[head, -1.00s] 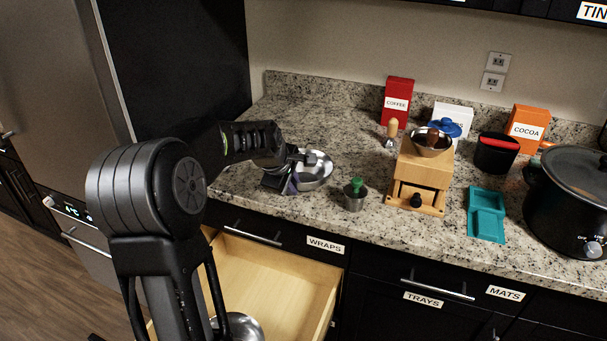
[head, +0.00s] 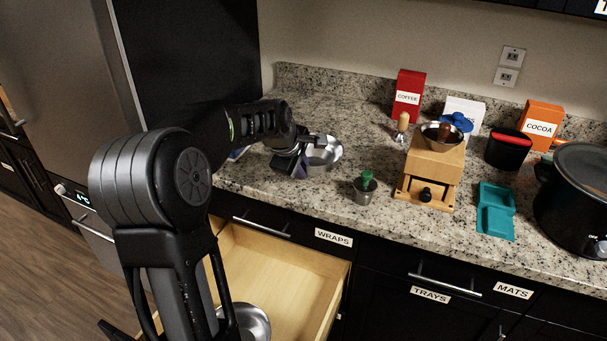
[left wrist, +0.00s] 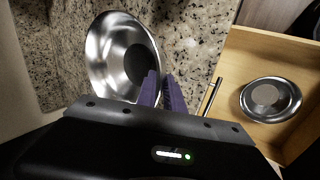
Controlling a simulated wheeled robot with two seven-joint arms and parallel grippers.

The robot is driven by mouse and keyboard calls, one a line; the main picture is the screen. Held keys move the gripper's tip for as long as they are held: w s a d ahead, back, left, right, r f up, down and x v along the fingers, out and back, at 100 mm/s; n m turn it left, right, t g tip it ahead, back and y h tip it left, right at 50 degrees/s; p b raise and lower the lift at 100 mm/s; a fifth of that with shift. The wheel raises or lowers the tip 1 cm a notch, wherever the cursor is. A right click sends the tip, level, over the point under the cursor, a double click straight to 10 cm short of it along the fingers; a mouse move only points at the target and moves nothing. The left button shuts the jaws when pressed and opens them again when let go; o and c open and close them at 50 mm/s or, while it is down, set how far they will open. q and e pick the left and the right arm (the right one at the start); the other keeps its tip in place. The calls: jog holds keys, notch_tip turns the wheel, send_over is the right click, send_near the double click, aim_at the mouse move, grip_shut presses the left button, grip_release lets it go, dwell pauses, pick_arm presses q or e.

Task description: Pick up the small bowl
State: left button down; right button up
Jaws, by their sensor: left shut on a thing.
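A shiny metal bowl (head: 327,152) is at the left part of the granite counter; it also shows in the left wrist view (left wrist: 98,62). My left gripper (head: 298,163) is shut on its near rim, with the purple fingers (left wrist: 162,92) at the rim's right side in the wrist view. I cannot tell for certain how far the bowl is clear of the counter. A second metal bowl (head: 254,324) lies in the open drawer, partly behind my arm; it shows whole in the wrist view (left wrist: 270,99). My right gripper is not in view.
The wooden drawer (head: 290,275) stands open below the counter. A small metal cup with a green top (head: 366,190) and a wooden grinder (head: 431,172) stand right of the bowl. A teal tray (head: 496,212) and large pot (head: 575,200) are farther right. Counter behind the bowl is clear.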

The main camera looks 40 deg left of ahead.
pick_arm(q)
notch_tip(320, 180, up, 8)
jog(key=shift+f, duration=0.15)
jog(key=shift+f, duration=0.1)
dwell(0.5)
